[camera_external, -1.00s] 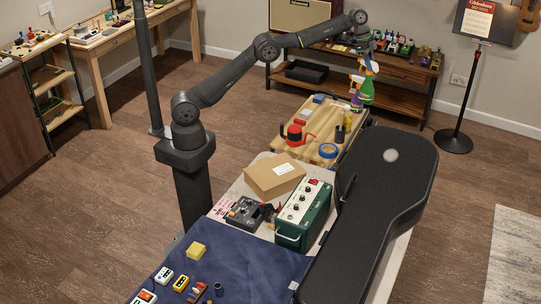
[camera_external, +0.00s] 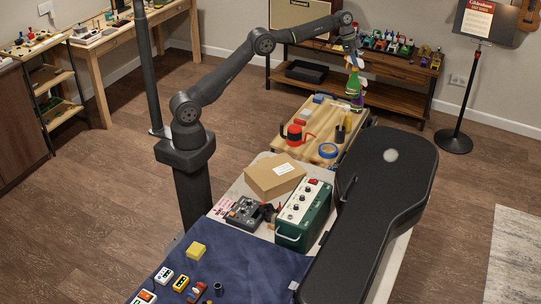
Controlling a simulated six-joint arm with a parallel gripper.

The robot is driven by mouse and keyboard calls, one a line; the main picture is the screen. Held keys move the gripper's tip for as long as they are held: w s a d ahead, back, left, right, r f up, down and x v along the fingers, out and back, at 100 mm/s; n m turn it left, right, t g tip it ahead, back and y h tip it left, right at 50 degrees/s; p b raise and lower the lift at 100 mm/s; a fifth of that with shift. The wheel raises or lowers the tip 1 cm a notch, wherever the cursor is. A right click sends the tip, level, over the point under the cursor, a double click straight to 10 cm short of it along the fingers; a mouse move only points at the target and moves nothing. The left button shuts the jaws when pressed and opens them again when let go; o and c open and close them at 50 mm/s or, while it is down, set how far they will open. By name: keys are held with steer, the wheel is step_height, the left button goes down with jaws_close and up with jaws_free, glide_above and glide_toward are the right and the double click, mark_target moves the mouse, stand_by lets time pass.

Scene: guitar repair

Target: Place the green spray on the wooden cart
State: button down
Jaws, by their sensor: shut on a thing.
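My gripper (camera_external: 352,54) is at the end of the arm, at the upper middle. The bottle hangs about upright over the far right corner of the wooden cart (camera_external: 292,118). The fingers are small and partly hidden by the spray head. A purple spray bottle (camera_external: 357,104) shows just below and behind the green one, partly covered by it. I cannot tell whether the two bottles touch.
A wooden shelf (camera_external: 400,97) stands behind. Bare wood shows at the cart's left and middle.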

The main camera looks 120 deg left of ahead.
mark_target(353, 89)
step_height(353, 89, down, 16)
steer(key=shift+r, duration=0.2)
stand_by(0.4)
steer(key=shift+f, duration=0.15)
steer(key=c, duration=1.3)
jaws_free()
steer(key=shift+o, duration=0.2)
steer(key=v, duration=1.2)
